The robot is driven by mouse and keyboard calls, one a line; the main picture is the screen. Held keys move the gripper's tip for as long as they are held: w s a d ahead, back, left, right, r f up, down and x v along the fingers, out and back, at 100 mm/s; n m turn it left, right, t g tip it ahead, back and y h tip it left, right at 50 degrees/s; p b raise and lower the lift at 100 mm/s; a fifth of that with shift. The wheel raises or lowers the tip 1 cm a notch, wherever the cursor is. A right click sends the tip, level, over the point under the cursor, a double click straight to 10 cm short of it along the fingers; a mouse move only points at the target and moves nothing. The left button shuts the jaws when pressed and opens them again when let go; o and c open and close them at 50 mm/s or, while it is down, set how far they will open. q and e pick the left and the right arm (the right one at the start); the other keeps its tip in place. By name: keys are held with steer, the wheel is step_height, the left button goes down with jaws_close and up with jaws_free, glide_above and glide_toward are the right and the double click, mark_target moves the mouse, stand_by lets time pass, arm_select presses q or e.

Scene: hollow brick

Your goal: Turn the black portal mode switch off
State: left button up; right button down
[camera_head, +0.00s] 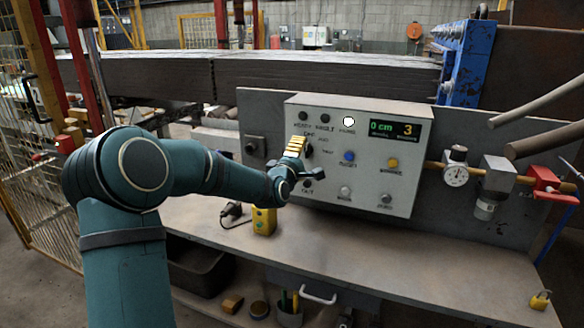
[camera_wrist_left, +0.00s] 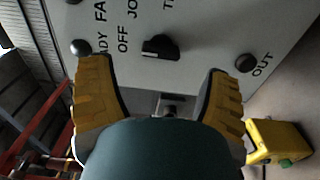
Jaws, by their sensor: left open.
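The black portal mode switch is a rotary knob on the front of the grey control panel (camera_head: 375,175). In the left wrist view the knob (camera_wrist_left: 162,46) stands out from the panel beside the labels OFF and JO. In the head view my left gripper (camera_head: 297,147) is in front of the panel's left part and hides most of the knob. In the left wrist view its yellow-padded fingers (camera_wrist_left: 160,80) are spread wide, with the knob between and beyond their tips. The fingers hold nothing. My right gripper is not in view.
The panel also carries a lit display (camera_head: 394,131), a blue button (camera_head: 348,156) and a yellow button (camera_head: 392,162). A yellow box with a cable (camera_head: 264,221) stands on the bench (camera_head: 380,245) below. A gauge (camera_head: 455,175) sits on the right. Open bench lies in front.

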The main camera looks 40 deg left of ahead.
arm_select(q)
steer(key=v, duration=0.7)
steer(key=shift+s+d, duration=0.15)
steer(key=shift+s, duration=0.25)
steer(key=s+d+f+m+g+h, duration=0.2)
steer(key=d+f+m+g+h, duration=0.15)
steer(key=d+f, duration=0.65)
steer(key=s+d+f+m+g+h, duration=0.1)
steer(key=d+f+m+g+h, duration=0.35)
steer(key=f, duration=1.05)
steer(key=s+d+f+m+g, duration=0.4)
steer(key=s+d+f, duration=0.4)
steer(key=s, duration=0.2)
steer(key=s+d+f+m+g, duration=0.3)
steer(key=s+d+f+m, duration=0.4)
steer(key=s, duration=0.3)
steer(key=shift+s+d+f+g, duration=0.3)
steer(key=shift+d+f+g, duration=0.1)
steer(key=shift+d+f, duration=0.3)
steer(key=shift+r, duration=0.1)
